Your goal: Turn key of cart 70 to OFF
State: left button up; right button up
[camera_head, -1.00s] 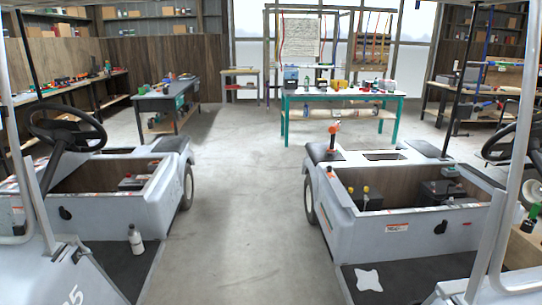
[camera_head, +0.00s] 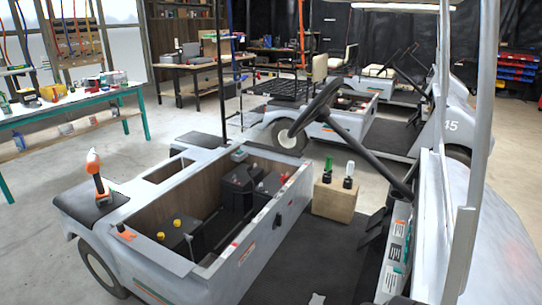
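A grey cart (camera_head: 150,262) with an open battery bay fills the front of the view. No number shows on its visible part, so I cannot tell whether it is cart 70. A small dark fitting (camera_head: 277,221) sits on the bay's outer side panel, beside the footwell; it may be the key switch, but it is too small to tell its position. A black steering wheel (camera_head: 315,108) stands above the footwell. Another cart behind carries a number ending in 45 (camera_head: 450,127). Neither of my grippers is in view.
An orange and white tool (camera_head: 94,165) stands on the cart's rear black pad. A wooden box (camera_head: 334,201) with two bottles stands beyond the footwell. A green-legged table (camera_head: 75,104) is at the left. Grey posts (camera_head: 484,95) rise at the right. Floor is clear at the left.

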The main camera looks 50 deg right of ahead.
aim_at(400, 271)
jog(key=i+z, duration=0.1)
jog(key=z, duration=0.35)
jog(key=i+z, duration=0.1)
jog(key=z, duration=0.35)
jog(key=j+z, duration=0.1)
jog(key=z, duration=0.35)
jog(key=i+j+z, duration=0.1)
jog(key=z, duration=0.35)
jog(key=i+j+z, duration=0.1)
jog(key=z, duration=0.3)
